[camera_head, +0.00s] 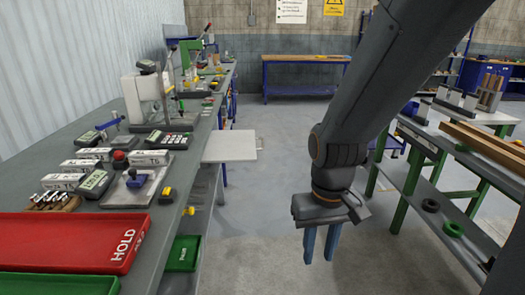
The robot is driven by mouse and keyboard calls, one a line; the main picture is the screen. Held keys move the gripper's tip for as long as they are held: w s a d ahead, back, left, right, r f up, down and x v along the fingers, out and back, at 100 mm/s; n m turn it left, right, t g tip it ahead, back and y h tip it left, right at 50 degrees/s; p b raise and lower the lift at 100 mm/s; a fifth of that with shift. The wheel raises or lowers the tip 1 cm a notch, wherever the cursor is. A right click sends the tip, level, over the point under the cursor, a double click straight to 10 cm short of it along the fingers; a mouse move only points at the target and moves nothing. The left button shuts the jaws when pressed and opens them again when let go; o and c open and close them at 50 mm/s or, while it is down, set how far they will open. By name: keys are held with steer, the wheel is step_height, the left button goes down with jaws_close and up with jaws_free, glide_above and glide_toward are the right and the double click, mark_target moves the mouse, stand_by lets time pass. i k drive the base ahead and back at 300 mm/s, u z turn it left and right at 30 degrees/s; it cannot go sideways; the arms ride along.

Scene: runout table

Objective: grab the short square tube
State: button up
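My gripper (321,258) hangs from my arm near the middle of the view, its two blue fingers pointing down over the bare floor. A narrow gap shows between the fingers, and I see nothing held there. Long tan bars (485,150) lie along the green-legged runout table (435,140) at the right, to the right of my gripper and apart from it. I cannot tell which piece, if any in view, is the short square tube. My arm hides part of the area behind it.
A grey workbench (178,215) runs along the left with a red HOLD tray (75,243), gauges and boxes. A light panel (230,146) juts from it into the aisle. A blue-legged table (305,59) stands at the back. The aisle floor (265,215) is clear.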

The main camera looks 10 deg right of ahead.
mark_target(140, 159)
steer(key=z, duration=0.5)
steer(key=i, duration=0.7)
steer(key=z, duration=0.5)
steer(key=i, duration=0.65)
steer(key=u, duration=0.85)
steer(key=i, duration=0.85)
steer(key=u, duration=2.6)
steer(key=k, duration=0.45)
steer(key=z, duration=0.05)
